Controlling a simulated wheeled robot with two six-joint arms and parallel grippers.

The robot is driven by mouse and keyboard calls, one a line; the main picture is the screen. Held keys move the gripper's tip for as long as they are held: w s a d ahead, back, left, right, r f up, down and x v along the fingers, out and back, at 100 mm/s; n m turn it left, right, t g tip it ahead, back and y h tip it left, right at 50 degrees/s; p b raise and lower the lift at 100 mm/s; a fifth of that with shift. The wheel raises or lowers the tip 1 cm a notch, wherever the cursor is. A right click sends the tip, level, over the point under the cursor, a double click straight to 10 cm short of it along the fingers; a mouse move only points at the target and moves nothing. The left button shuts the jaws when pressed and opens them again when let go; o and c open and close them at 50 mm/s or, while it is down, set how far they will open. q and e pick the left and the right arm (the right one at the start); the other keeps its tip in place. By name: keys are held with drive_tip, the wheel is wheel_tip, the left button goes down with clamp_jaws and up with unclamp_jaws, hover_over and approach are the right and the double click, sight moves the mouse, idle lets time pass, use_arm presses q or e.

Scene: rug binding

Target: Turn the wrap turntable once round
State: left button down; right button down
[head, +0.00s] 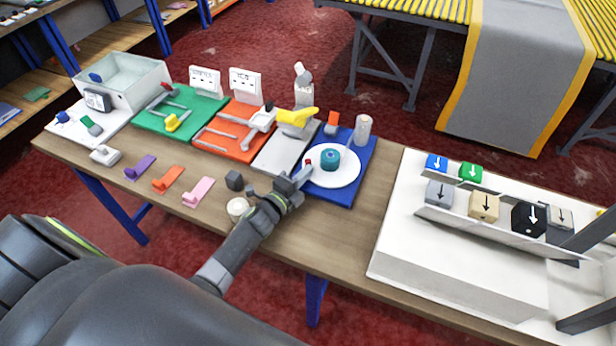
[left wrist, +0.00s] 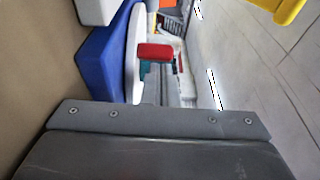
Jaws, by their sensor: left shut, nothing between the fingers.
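The wrap turntable is a white disc (head: 345,178) on a blue base (head: 327,194), with a teal roll (head: 329,157) standing on it. A small red knob (head: 308,162) sits at the disc's left edge. My left gripper (head: 297,181) is shut and empty, close beside the disc's left edge near the knob. In the left wrist view the red knob (left wrist: 155,51), the disc's edge (left wrist: 133,65) and the blue base (left wrist: 98,62) lie just ahead of the gripper (left wrist: 160,120). I cannot tell whether it touches the knob. My right gripper is not in view.
A yellow-handled tool (head: 297,117) stands on a grey plate left of the turntable. A pale cylinder (head: 362,130) stands at the blue base's back. A dark cube (head: 234,180) and white round item (head: 237,207) sit by my arm. A white stand (head: 450,268) with arrow-marked blocks is right.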

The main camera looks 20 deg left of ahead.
use_arm(q)
drive_tip(key=shift+w+a, duration=0.25)
drive_tip(key=shift+a, duration=0.15)
idle(0.6)
